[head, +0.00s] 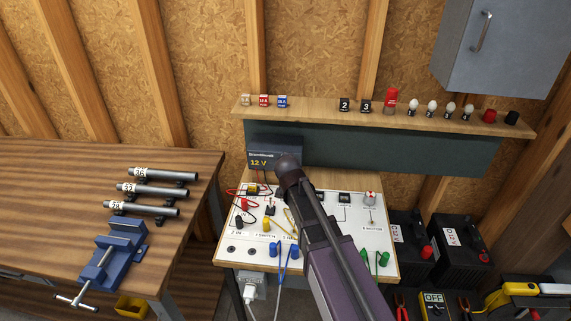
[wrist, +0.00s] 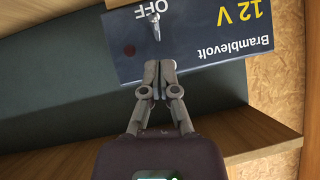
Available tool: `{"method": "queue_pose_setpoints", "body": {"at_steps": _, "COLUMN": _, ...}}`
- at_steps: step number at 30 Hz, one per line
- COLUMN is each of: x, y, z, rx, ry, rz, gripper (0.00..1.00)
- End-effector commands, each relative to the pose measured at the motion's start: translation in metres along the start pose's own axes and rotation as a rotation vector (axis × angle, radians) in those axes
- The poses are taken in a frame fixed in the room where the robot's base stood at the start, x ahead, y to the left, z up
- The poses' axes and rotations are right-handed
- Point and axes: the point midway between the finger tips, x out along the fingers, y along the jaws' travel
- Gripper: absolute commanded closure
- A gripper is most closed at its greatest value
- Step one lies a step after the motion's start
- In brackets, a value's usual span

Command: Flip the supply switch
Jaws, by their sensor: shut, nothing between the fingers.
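The supply is a dark blue-grey box marked Bramblevolt 12 V (head: 262,158), standing at the back of the white board. In the wrist view the supply box (wrist: 205,55) appears upside down, with a small metal toggle switch (wrist: 155,27) beside the word OFF. A dark red, unlit-looking round spot (wrist: 129,51) is on the same face. My gripper (wrist: 158,67) is shut and empty, its tips in front of the box face, just below the switch in the picture. Whether the tips touch the box I cannot tell. In the head view my arm hides the gripper.
The white board (head: 232,238) carries coloured leads, clips and sockets. A wooden shelf (head: 310,108) above holds small labelled blocks and bulbs. A workbench (head: 60,190) with tubes and a blue vise (head: 113,255) stands left. Black batteries (head: 462,240) stand right.

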Motion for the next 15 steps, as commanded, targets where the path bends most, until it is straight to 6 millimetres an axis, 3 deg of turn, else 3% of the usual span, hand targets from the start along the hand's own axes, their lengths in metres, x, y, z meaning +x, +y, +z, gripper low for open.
{"method": "queue_pose_setpoints", "body": {"at_steps": 15, "x": -0.038, "y": 0.000, "z": -0.021, "rx": -0.001, "ry": 0.000, "rz": -0.001, "gripper": 1.00}}
